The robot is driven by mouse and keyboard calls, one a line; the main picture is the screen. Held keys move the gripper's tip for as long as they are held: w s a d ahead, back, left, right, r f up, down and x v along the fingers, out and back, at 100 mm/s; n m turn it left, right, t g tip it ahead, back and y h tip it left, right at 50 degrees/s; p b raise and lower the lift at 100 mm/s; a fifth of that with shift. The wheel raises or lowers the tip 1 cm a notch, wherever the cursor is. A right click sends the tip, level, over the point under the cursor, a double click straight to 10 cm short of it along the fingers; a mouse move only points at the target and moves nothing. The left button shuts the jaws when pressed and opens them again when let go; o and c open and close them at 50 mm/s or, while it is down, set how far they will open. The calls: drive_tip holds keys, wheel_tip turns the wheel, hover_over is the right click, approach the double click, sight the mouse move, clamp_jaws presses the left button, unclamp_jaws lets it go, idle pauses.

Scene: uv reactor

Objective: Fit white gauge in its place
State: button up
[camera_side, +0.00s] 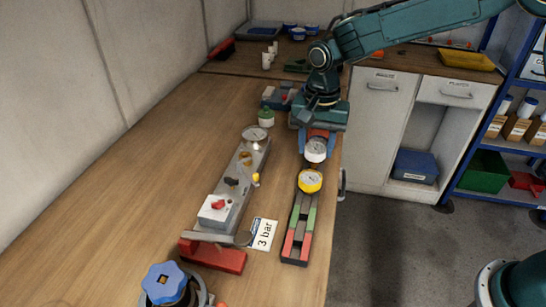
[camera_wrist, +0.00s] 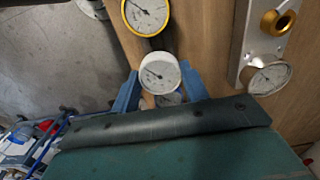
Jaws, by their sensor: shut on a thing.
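The white gauge (camera_side: 316,150), with a round white dial, is between the blue fingers of my gripper (camera_side: 317,139), which is shut on it. In the wrist view the white gauge (camera_wrist: 160,74) sits between both fingertips (camera_wrist: 160,88), dial toward the camera. It is at the far end of the rack, just beyond the yellow gauge (camera_side: 311,181); I cannot tell whether it is lifted clear. The grey manifold (camera_side: 234,190) lies to the left, with a brass fitting (camera_side: 246,158), a red knob (camera_side: 218,204) and another gauge (camera_side: 255,133) at its far end.
The rack (camera_side: 298,225) has green and red sections. A "3 bar" card (camera_side: 264,234) lies between rack and manifold. A red block (camera_side: 212,256) and a blue handwheel (camera_side: 165,282) stand in front. The left of the bench is clear.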

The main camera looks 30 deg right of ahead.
drive_tip(key=shift+r, duration=0.85)
drive_tip(key=shift+w+a, duration=0.1)
drive_tip(key=shift+w+a+r, duration=0.25)
drive_tip(key=shift+w+a, duration=0.05)
drive_tip(key=shift+w, duration=0.1)
drive_tip(key=w+a+r, duration=0.7)
drive_tip(key=w+a, duration=0.2)
drive_tip(key=a, duration=0.3)
idle(0.5)
drive_tip(key=shift+s, duration=0.1)
drive_tip(key=shift+f, duration=2.85)
